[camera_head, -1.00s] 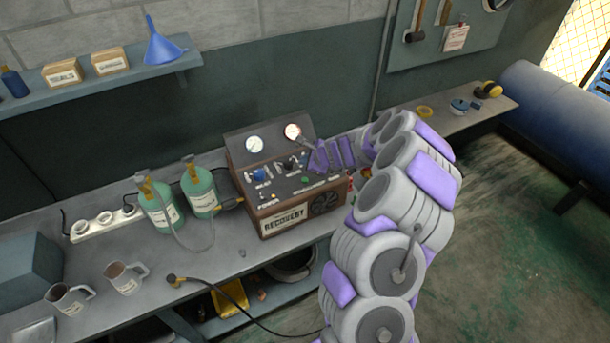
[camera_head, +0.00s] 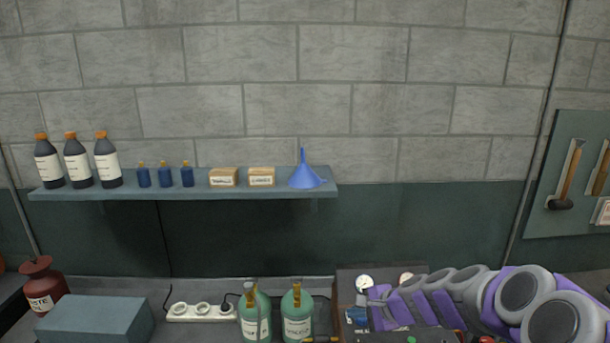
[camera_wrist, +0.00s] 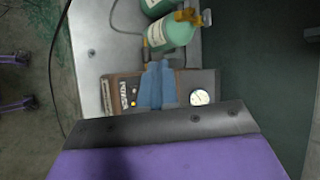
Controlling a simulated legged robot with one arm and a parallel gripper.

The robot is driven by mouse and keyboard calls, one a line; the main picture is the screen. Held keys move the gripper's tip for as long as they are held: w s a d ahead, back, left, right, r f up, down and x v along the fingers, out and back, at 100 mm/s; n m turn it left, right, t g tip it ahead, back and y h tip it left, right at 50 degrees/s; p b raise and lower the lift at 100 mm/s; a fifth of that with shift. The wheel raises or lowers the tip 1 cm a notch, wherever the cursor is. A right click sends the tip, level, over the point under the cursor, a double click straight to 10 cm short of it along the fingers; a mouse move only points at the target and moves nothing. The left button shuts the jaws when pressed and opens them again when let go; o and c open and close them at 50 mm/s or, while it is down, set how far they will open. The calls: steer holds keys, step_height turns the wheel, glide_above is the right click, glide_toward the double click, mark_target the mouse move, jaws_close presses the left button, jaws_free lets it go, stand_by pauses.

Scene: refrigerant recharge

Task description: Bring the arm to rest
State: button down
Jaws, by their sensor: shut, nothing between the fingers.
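My arm (camera_head: 470,300) reaches in from the lower right of the head view, and its end lies over the recovery machine (camera_head: 350,274). In the wrist view my gripper (camera_wrist: 157,68) shows as two blue-grey fingers pressed together, with nothing between them. It is in front of the machine (camera_wrist: 203,82), whose label and one round gauge (camera_wrist: 200,97) show beside the fingers. I cannot tell the gap between fingertips and panel. In the head view the arm hides part of the panel, and the lower part of the machine is cut off.
Two green cylinders (camera_head: 297,318) stand left of the machine, near a power strip (camera_head: 200,311). A wall shelf (camera_head: 200,193) above holds bottles, boxes and a blue funnel (camera_head: 305,174). A tool board (camera_head: 560,225) hangs at right. A grey-blue box (camera_head: 95,320) is on the bench.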

steer(key=s+a+r+n+g+b, duration=0.15)
steer(key=s+a+n, duration=0.3)
steer(key=s, duration=0.55)
steer(key=s+a+n+g+b, duration=0.1)
steer(key=s+a+n+g, duration=0.3)
steer(key=s, duration=0.5)
steer(key=s+d+f+n+g+h+b, duration=0.1)
steer(key=s+d+n+h, duration=0.2)
steer(key=s, duration=0.8)
steer(key=s+d+f+n+g+h+b, duration=0.1)
steer(key=s+d, duration=0.5)
steer(key=s, duration=0.6)
steer(key=f+n+g+h, duration=0.1)
steer(key=n+h, duration=0.1)
steer(key=shift+h, duration=0.3)
steer(key=shift+w+d, duration=0.1)
